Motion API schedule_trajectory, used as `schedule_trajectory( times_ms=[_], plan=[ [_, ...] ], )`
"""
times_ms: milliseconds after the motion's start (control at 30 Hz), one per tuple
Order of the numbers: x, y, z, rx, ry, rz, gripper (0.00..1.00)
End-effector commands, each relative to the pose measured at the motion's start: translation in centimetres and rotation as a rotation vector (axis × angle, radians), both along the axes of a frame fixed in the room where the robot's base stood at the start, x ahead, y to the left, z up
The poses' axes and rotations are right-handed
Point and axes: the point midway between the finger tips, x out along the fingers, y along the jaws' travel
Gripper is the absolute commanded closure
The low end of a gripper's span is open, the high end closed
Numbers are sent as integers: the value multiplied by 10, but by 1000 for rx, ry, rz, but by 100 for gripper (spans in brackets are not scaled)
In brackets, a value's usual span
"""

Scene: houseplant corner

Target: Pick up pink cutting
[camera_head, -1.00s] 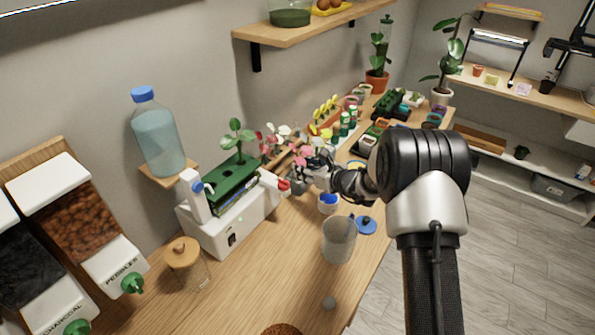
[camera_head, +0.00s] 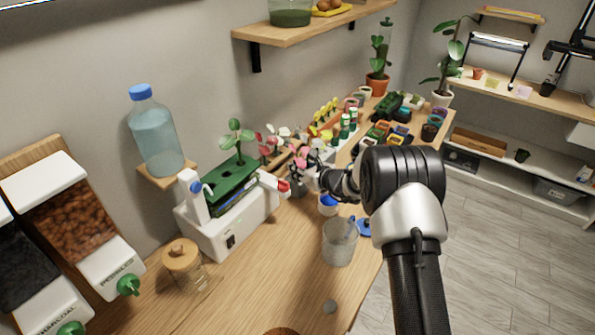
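Pink cuttings (camera_head: 301,152) show as small pink and red leaves near the middle of the bench, just behind the end of my arm. Pale and red blooms or leaves (camera_head: 272,140) stand just left of them. My gripper (camera_head: 303,170) is at the cuttings, reaching in from the right. It is small, dark and partly hidden by my wrist, so I cannot tell whether its fingers are open or shut, or whether they touch a stem.
A white device with a green tray (camera_head: 232,195) stands left of my gripper. A clear beaker (camera_head: 340,242), a blue-rimmed cup (camera_head: 328,204) and a jar with wooden lid (camera_head: 185,264) stand nearer. Several small pots crowd the back. The front bench is mostly clear.

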Motion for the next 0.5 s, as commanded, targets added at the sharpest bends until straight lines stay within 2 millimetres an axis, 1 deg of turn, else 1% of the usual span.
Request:
schedule_trajectory(
  times_ms=[33,133,500],
  plan=[
    [0,0,0,0,0,0,93],
    [0,0,0,0,0,0,100],
    [0,0,1,0,0,0,100]
  ],
)
